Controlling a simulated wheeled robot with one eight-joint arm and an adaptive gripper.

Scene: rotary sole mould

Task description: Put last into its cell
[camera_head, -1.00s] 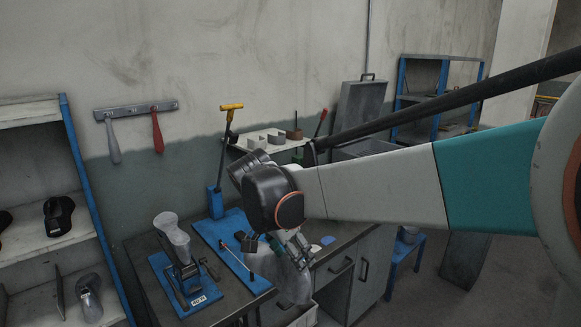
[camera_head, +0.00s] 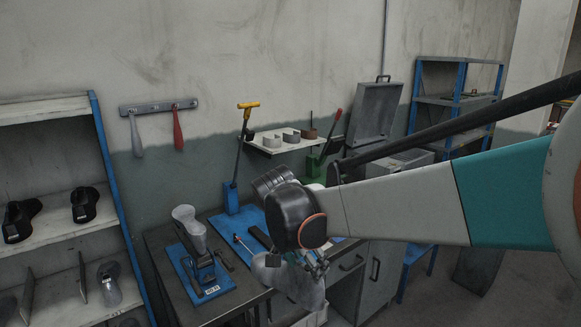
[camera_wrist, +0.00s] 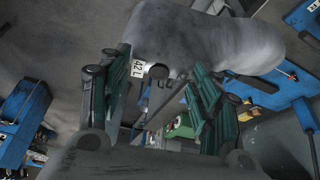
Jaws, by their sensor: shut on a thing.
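A grey last (camera_head: 276,272) is held by my gripper (camera_head: 316,266) in front of the bench, over its front edge in the head view. In the wrist view the last (camera_wrist: 215,42) spans the top of the picture, with a white "42 L" label (camera_wrist: 138,69) at its near end. The green-padded fingers of my gripper (camera_wrist: 160,90) are on either side of that end. The cell shelf (camera_head: 58,240) at the left has upright dividers; black lasts (camera_head: 84,205) are on its middle board and a grey last (camera_head: 108,285) is on a lower one. Labels on its cells cannot be read.
On the bench a grey last (camera_head: 188,222) stands on a blue labelled stand (camera_head: 206,268), beside a blue mat (camera_head: 226,220). A yellow-handled tool (camera_head: 243,135) stands in a blue holder. A wall shelf (camera_head: 268,149) carries small items. Floor shows at the right.

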